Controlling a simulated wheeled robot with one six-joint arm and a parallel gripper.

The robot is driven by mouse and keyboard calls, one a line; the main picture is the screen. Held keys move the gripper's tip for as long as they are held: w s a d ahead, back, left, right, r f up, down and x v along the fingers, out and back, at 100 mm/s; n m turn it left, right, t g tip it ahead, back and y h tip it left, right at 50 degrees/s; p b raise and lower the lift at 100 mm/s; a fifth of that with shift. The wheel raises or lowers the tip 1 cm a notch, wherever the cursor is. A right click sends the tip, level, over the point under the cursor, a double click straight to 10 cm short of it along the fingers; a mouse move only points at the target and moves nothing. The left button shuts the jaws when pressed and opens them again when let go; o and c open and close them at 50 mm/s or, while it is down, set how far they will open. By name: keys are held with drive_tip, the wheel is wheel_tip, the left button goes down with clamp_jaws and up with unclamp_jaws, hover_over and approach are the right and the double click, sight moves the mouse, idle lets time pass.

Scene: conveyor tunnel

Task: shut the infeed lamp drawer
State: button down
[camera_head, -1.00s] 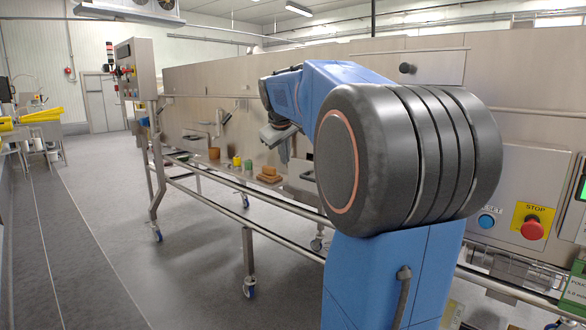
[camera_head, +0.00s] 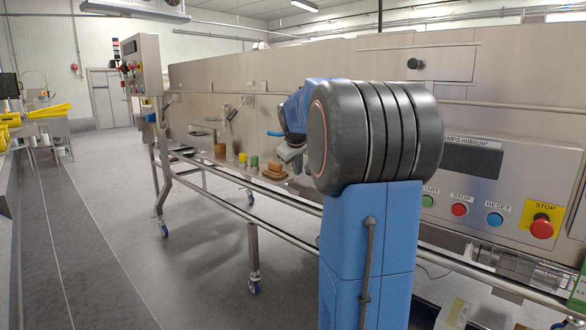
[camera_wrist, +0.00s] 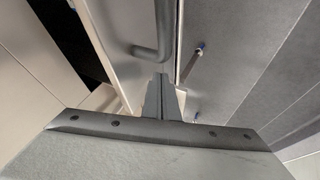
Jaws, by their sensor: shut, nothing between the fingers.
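My gripper (camera_head: 291,158) is small and partly hidden behind my arm in the head view, beside the side of the steel tunnel (camera_head: 200,78). In the wrist view my gripper (camera_wrist: 161,82) shows two grey fingers shut together with nothing between them. A grey bent bar handle (camera_wrist: 152,50) stands just beyond the fingertips, on or beside a pale panel. I cannot tell whether the fingers touch it. A dark gap (camera_wrist: 72,42) lies left of that panel. It may belong to the infeed lamp drawer, but I cannot identify the drawer for certain; my arm covers part of the tunnel side.
A rail (camera_head: 205,165) on castor legs runs along the tunnel. Brown blocks (camera_head: 275,170), a green pot (camera_head: 253,161) and a brown pot (camera_head: 221,151) stand near my gripper. A red stop button (camera_head: 542,228) is at the right. The grey floor (camera_head: 110,200) at left is clear.

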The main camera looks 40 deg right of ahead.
drive_tip(key=shift+d, duration=0.5)
drive_tip(key=d, duration=0.9)
drive_tip(key=shift+w+d, duration=0.1)
drive_tip(key=shift+w, duration=0.3)
drive_tip(key=shift+d+r, duration=0.1)
drive_tip(key=shift+a, duration=0.25)
drive_tip(key=a, duration=0.4)
drive_tip(key=shift+s+a+r, duration=0.1)
drive_tip(key=shift+s+r, duration=0.15)
drive_tip(key=shift+s, duration=0.05)
drive_tip(key=v, duration=0.9)
drive_tip(key=shift+r, duration=0.1)
